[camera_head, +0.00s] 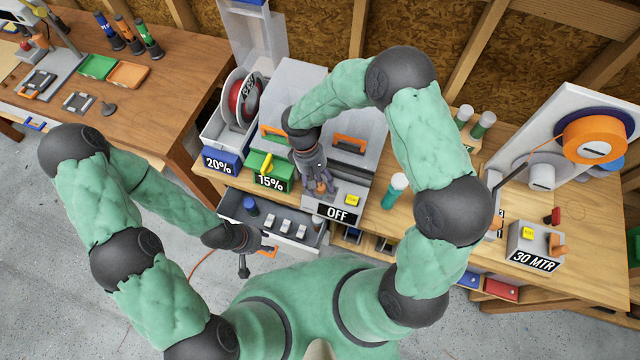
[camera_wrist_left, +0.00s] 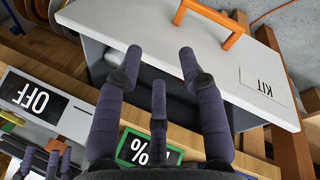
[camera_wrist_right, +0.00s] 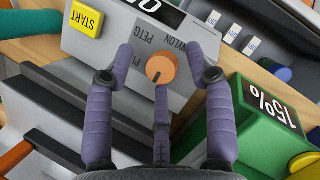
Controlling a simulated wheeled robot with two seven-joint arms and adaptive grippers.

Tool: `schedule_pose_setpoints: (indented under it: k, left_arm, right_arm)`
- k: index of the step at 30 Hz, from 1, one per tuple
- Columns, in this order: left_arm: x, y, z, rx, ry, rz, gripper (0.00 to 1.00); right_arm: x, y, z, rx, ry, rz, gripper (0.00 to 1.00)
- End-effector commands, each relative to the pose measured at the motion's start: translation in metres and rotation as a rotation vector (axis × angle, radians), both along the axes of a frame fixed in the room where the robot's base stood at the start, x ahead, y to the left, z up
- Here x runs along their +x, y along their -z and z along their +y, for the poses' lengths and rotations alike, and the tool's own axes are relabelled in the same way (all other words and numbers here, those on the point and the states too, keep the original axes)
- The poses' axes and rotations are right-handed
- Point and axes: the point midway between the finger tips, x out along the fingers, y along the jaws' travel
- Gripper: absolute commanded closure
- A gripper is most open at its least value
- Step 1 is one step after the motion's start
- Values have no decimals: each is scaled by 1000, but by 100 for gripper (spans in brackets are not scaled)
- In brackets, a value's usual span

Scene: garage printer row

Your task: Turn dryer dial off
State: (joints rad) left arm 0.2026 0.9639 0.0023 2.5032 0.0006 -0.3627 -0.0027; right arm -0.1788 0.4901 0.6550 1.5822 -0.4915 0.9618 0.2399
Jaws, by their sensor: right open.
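The dryer's control box (camera_head: 352,188) has a display (camera_head: 338,214) reading OFF and a yellow START button (camera_head: 352,200). Its orange dial (camera_wrist_right: 162,67) shows in the right wrist view, with a dark pointer mark towards the bottom and labels such as PETG and NYLON around it. My left gripper (camera_head: 268,242) is open and empty by the drawer's orange handle (camera_head: 267,252).
The KIT drawer (camera_head: 285,235) stands open below the dryer, with several small items in it. A green 15% box (camera_head: 272,172) and a blue 20% box (camera_head: 222,160) stand left of the dryer. A 30 MTR box (camera_head: 533,245) is at the right.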

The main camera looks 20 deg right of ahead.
Motion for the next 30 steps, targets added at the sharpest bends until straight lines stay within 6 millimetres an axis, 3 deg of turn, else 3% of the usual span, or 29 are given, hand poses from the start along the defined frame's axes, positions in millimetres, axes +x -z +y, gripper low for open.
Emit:
schedule_pose_setpoints:
  k: [16,21,30]
  left_arm:
    - [0,0,0,0,0,0,60]
    - [0,0,0,0,0,0,60]
    - [0,0,0,0,0,0,60]
  right_arm:
    - [34,-88,15,0,-1,0,46]
    - [38,-101,17,-1,-1,3,46]
    - [39,-104,17,0,-1,3,46]
